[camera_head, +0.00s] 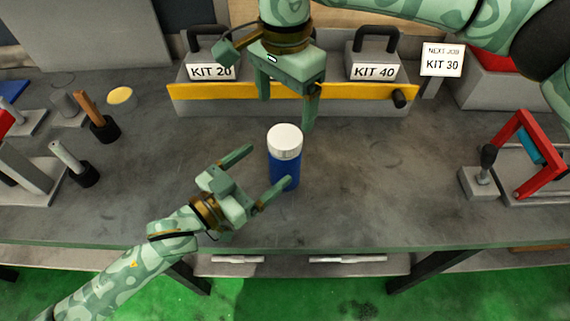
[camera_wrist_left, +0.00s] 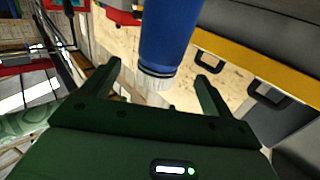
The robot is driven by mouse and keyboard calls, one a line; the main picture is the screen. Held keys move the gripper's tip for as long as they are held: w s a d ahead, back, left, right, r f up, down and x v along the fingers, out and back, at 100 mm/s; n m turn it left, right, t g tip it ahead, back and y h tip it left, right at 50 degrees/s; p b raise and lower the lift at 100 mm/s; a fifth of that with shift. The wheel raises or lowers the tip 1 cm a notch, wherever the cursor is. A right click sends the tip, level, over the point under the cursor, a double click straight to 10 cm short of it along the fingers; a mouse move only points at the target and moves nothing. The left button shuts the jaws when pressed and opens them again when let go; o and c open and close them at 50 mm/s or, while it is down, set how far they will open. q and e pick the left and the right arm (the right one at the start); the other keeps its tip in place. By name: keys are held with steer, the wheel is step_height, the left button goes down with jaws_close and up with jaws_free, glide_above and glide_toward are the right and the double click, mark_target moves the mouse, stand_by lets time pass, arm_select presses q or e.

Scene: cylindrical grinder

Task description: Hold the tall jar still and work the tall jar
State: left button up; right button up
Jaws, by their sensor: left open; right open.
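The tall jar (camera_head: 284,168) stands upright on the grey bench. It has a blue body and a white lid (camera_head: 285,138). My left gripper (camera_head: 269,166) is open, low at the jar's left, with one fingertip at its upper left and the other overlapping its lower right. In the left wrist view the jar (camera_wrist_left: 170,32) appears lid down, between the two open fingers (camera_wrist_left: 159,72); contact cannot be told. My right gripper (camera_head: 286,110) is open above and behind the jar, pointing down, with nothing in its fingers.
A grey and yellow rack (camera_head: 350,91) with KIT 20 (camera_head: 211,72) and KIT 40 (camera_head: 374,72) blocks stands behind. A red-framed fixture (camera_head: 515,150) is at the right. Handled tools (camera_head: 98,118) stand at the left. Bench around the jar is clear.

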mark_target(285, 149)
arm_select(q)
steer(key=x, duration=0.7)
steer(key=shift+c, duration=0.3)
jaws_close()
arm_select(e)
steer(key=shift+f, duration=0.1)
steer(key=shift+f, duration=3.95)
